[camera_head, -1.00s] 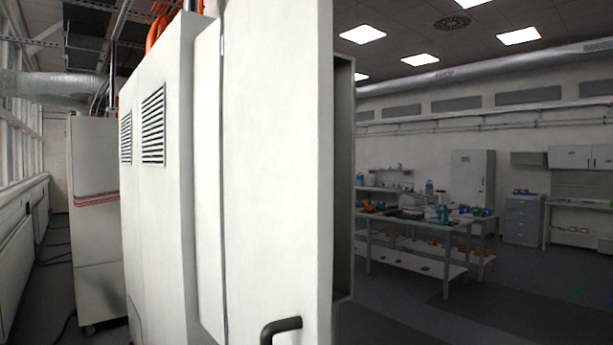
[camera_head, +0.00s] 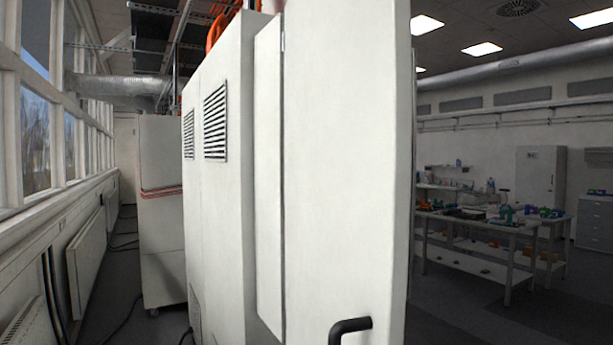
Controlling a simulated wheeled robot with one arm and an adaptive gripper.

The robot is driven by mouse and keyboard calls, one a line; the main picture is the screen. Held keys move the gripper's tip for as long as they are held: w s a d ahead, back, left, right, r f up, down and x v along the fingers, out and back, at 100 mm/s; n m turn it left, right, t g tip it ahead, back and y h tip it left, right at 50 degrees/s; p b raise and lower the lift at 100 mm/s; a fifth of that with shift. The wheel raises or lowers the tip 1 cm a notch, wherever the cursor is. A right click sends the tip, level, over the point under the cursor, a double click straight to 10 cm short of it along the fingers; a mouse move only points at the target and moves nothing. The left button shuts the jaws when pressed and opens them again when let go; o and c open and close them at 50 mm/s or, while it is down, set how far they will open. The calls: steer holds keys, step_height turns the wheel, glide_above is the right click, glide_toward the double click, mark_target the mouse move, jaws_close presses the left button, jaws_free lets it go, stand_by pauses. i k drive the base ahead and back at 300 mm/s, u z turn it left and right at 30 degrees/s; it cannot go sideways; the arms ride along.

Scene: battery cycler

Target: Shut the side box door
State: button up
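The side box door (camera_head: 345,150) is a tall white panel that fills the middle of the head view, close to me. Its black handle (camera_head: 350,326) is low down, at the bottom edge of the picture. A narrow gap and a hinge line run along the door's left edge, beside the white side wall of the box (camera_head: 268,180). The door's right edge is free, and the box opening behind it is hidden now. How far the door stands from the box cannot be told from this frame. My gripper is not in view.
A large white cabinet with a vent grille (camera_head: 215,122) stands left of the box, another cabinet (camera_head: 160,215) farther back. Radiators (camera_head: 87,255) and windows line the left wall. A workbench (camera_head: 480,235) with tools stands far right. Floor shows in the left aisle and at right.

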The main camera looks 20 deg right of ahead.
mark_target(347, 97)
steer(key=z, duration=0.95)
steer(key=k, duration=1)
steer(key=u, duration=1.95)
steer(key=i, duration=0.5)
